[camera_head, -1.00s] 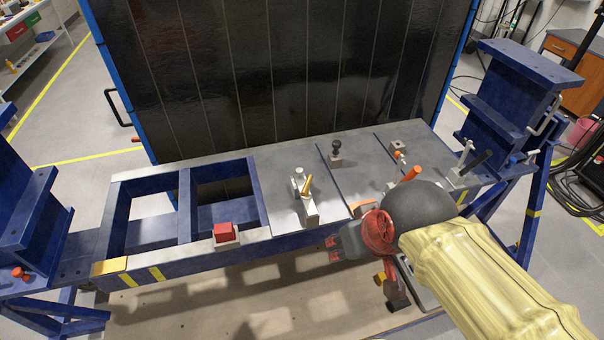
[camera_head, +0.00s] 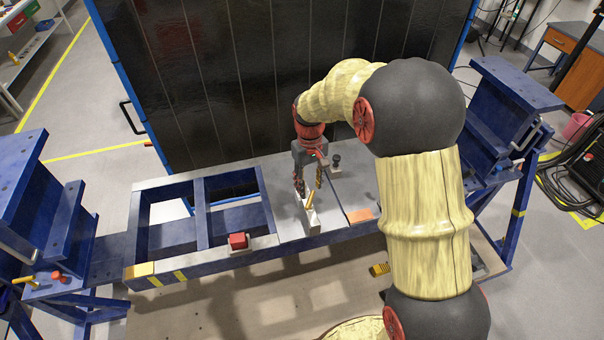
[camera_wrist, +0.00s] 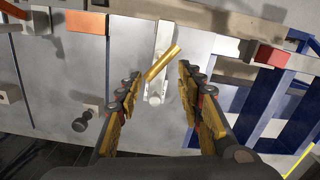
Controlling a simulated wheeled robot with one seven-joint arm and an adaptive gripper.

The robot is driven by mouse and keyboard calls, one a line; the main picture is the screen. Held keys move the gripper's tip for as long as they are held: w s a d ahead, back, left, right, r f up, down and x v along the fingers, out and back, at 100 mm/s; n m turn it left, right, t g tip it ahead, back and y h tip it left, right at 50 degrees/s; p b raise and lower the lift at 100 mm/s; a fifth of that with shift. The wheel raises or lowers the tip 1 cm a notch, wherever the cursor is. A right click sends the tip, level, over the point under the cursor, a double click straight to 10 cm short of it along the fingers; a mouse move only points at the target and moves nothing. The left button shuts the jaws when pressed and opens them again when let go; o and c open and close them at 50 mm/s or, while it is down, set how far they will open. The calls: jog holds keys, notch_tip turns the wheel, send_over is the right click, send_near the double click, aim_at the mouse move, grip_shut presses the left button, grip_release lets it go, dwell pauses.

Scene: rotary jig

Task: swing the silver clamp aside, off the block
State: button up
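The silver clamp (camera_wrist: 156,92) shows in the wrist view as a pale metal piece with a round end, on the grey plate. A gold bar (camera_wrist: 163,61) lies slantwise over it, and it also shows in the head view (camera_head: 310,201). A pale grey block (camera_wrist: 165,36) is at the clamp's far end in the wrist view; in the head view it stands at the plate's front edge (camera_head: 312,221). My gripper (camera_wrist: 160,75) is open, its fingers on either side of the clamp and bar with gaps showing. In the head view my gripper (camera_head: 309,188) hangs just above them, partly hiding the clamp.
A red block (camera_head: 238,240) sits on the front rail to the left. A black-knobbed post (camera_head: 335,162) stands behind right of my gripper. An orange piece (camera_head: 360,215) lies to the right. A tall dark panel (camera_head: 220,80) rises behind the table.

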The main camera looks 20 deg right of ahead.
jog(key=shift+n+t, duration=0.4)
jog(key=shift+n, duration=0.4)
jog(key=w, duration=0.4)
jog(key=w+r, duration=0.1)
jog(key=w, duration=0.2)
jog(key=shift+w+a+r, duration=0.1)
jog(key=shift+s+f+n, duration=0.25)
jog(key=shift+s+n, duration=0.05)
jog(key=shift+s, duration=0.05)
notch_tip(320, 180, down, 7)
jog(key=shift+w+f, duration=0.1)
jog(key=shift+f, duration=0.05)
jog(key=shift+c, duration=0.7)
jog(key=c, duration=0.8)
grip_shut()
